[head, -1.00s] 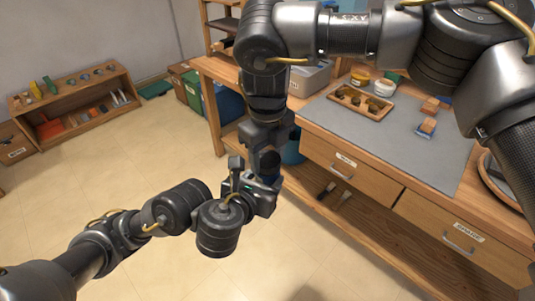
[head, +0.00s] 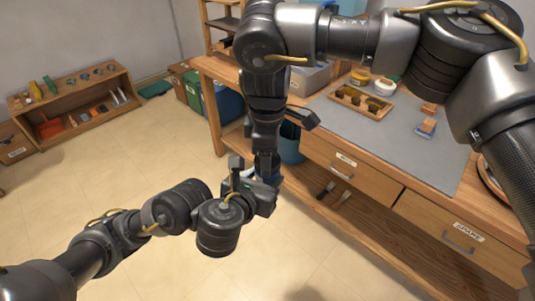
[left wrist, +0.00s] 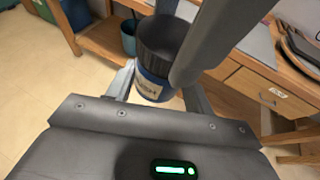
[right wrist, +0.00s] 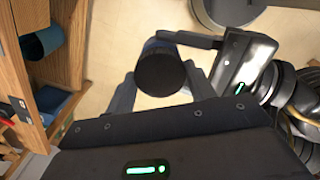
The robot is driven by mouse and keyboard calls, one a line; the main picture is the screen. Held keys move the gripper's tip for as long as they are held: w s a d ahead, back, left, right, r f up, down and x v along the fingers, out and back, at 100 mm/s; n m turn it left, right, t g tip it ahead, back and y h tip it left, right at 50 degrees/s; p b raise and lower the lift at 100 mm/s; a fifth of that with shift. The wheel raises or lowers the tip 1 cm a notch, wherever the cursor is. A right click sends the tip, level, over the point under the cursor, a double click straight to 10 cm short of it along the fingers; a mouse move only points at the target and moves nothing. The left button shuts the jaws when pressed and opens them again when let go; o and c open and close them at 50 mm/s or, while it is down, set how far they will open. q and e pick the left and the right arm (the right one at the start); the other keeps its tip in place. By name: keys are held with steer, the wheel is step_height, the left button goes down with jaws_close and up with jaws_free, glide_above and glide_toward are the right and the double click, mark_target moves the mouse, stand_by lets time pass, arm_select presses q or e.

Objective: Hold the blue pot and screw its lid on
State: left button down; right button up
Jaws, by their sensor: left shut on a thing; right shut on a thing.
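The blue pot (left wrist: 152,86), with a white-lettered label, is held upright between the fingers of my left gripper (left wrist: 155,92). Its dark round lid (right wrist: 160,73) sits on top of it, and no gap shows between them. My right gripper (right wrist: 158,88) comes from above and is shut on the lid, a finger on either side. In the head view my right gripper (head: 267,165) is directly above my left gripper (head: 262,188). The arms mostly hide the pot and lid there. The thread is hidden.
A wooden workbench (head: 320,160) with drawers stands behind and to the right of the grippers. A blue bucket (head: 291,143) is on its lower shelf. A tray of parts (head: 360,102) and small blocks lie on top. The floor to the left is open.

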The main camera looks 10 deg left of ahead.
steer(key=shift+m, duration=0.3)
steer(key=o, duration=1.1)
steer(key=shift+r, duration=2.3)
steer(key=shift+c, duration=0.6)
